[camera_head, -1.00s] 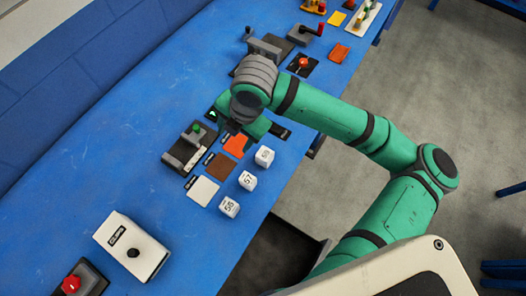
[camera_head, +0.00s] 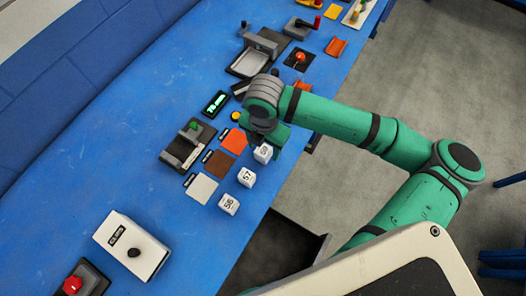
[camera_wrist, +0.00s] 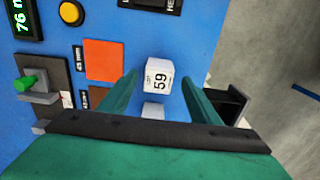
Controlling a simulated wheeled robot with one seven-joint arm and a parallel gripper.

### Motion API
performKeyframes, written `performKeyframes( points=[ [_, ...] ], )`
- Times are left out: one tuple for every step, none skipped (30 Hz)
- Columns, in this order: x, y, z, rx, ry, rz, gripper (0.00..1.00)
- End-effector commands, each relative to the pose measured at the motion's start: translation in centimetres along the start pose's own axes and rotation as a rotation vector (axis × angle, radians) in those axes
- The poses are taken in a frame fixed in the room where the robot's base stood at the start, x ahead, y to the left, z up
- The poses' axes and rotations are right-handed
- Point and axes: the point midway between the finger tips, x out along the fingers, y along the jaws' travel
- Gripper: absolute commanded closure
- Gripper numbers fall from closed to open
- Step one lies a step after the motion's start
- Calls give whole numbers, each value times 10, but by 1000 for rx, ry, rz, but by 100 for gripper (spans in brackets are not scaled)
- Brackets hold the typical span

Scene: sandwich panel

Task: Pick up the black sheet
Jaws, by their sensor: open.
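My gripper (camera_head: 268,138) is open and empty, over the front part of the blue table near the white cubes. In the wrist view its two green fingers (camera_wrist: 160,100) are apart, with the white cube marked 59 (camera_wrist: 158,76) showing between them; I cannot tell the height gap. An orange sheet (camera_head: 234,141), a brown sheet (camera_head: 219,164) and a white sheet (camera_head: 202,188) lie in a row left of the cubes. I cannot make out a clearly black sheet; my arm hides part of the table.
Cubes 57 (camera_head: 246,177) and 56 (camera_head: 229,204) stand near the table's front edge. A dark fixture with a green knob (camera_head: 188,143), a green-digit display (camera_head: 215,103) and a yellow button (camera_head: 236,116) are close by. A white box (camera_head: 131,246) stands at lower left.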

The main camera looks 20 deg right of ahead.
Motion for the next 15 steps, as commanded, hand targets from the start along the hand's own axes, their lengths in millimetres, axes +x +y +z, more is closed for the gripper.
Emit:
performKeyframes(
  points=[
    [8, 2, 0, 1, 3, -1, 43],
    [12, 2, 0, 0, 3, -1, 43],
    [18, 3, 0, 0, 2, -1, 43],
    [21, 3, 0, 1, 3, -1, 43],
    [25, 3, 0, 1, 3, 0, 43],
    [29, 3, 0, 1, 2, 0, 43],
    [31, 3, 0, 1, 1, 0, 43],
    [32, 3, 1, 0, 1, 0, 43],
    [34, 3, 0, 0, 1, 0, 43],
    [34, 3, 0, 0, 1, 0, 43],
    [35, 3, 1, 0, 1, 0, 43],
    [35, 2, 1, 1, 1, 0, 43],
    [35, 2, 1, 1, 1, 0, 43],
    [35, 2, 1, 1, 1, 0, 43],
    [35, 2, 1, 1, 1, 0, 43]
  ],
)
